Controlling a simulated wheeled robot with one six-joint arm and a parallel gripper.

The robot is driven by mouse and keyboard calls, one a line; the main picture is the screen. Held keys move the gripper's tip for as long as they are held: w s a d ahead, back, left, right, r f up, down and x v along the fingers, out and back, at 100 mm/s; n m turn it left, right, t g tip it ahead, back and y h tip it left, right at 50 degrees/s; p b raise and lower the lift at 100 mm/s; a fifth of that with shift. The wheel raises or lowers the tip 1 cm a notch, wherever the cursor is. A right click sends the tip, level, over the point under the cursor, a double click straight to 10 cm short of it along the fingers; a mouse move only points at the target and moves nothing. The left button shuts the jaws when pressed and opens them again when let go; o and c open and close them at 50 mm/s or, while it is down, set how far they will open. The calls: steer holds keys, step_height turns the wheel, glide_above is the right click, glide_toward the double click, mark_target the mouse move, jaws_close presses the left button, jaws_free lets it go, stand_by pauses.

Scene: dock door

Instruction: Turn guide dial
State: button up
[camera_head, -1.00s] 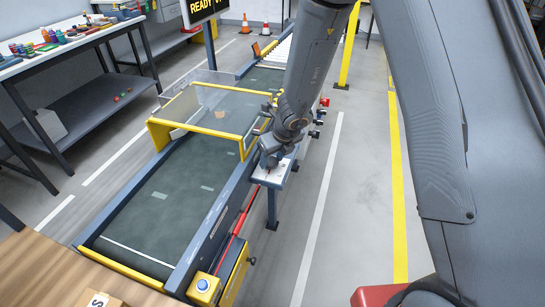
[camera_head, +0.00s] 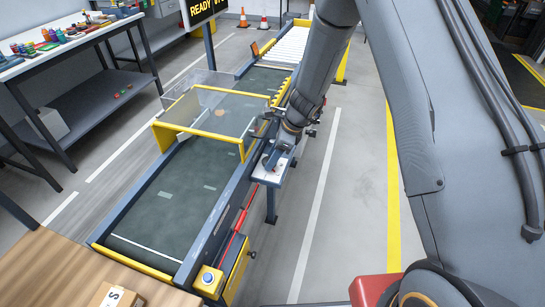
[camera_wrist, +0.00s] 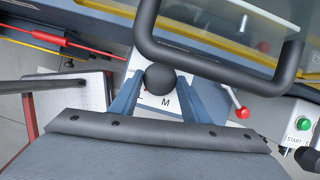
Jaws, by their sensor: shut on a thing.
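The guide dial shows in the wrist view as a dark round knob (camera_wrist: 160,78) on a white plate (camera_wrist: 152,101) with the letters L and M; any other marks are hidden. My gripper (camera_wrist: 157,84) has its two blue-grey fingers on either side of the knob, shut on it. In the head view my gripper (camera_head: 272,160) is at the white plate (camera_head: 263,175) on the right side of the conveyor. The knob itself is hidden there by my wrist.
A black bar handle (camera_wrist: 215,72) passes close above the dial. A red-tipped lever (camera_wrist: 240,112) and green START button (camera_wrist: 303,125) are to the right. The conveyor belt (camera_head: 165,215) is empty below the yellow-framed guard (camera_head: 205,132). Open floor (camera_head: 350,180) lies right.

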steer(key=shift+n, duration=0.6)
steer(key=o, duration=1)
steer(key=shift+o, duration=0.2)
steer(key=b+v, duration=0.2)
steer(key=v, duration=0.5)
steer(key=shift+d+r, duration=0.2)
steer(key=shift+r, duration=0.15)
steer(key=shift+w, duration=0.1)
